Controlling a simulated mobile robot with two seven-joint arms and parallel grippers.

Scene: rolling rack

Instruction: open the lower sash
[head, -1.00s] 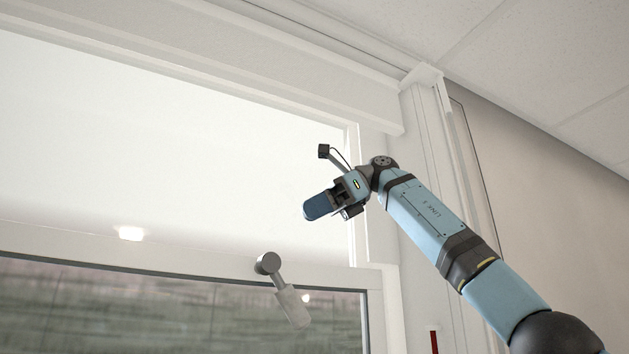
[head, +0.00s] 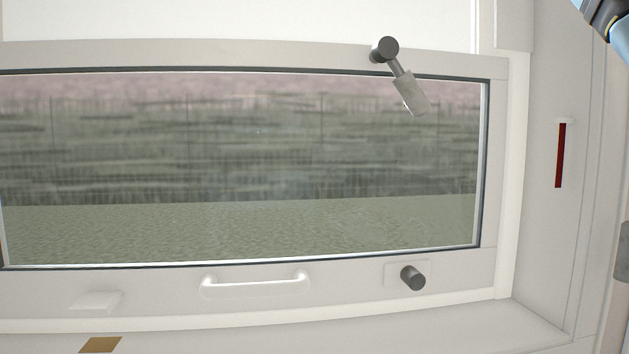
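The lower sash (head: 498,165) is a white frame around a dark-edged pane, with green ground and a fence seen through it. A white bar handle (head: 255,283) is on its bottom rail. A dark round knob (head: 412,278) on a pale plate is to the handle's right. A latch with a dark round pivot and a grey lever (head: 408,92) is at the top rail, its lever slanting down to the right over the pane. Neither gripper is in view; only a piece of my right arm shows in the top right corner.
The white window jamb (head: 540,230) stands at the right with a dark red strip (head: 559,155) on it. The sill (head: 300,335) runs below the sash. A tan patch (head: 101,345) lies at the lower left. A small pale block (head: 97,300) is on the bottom rail.

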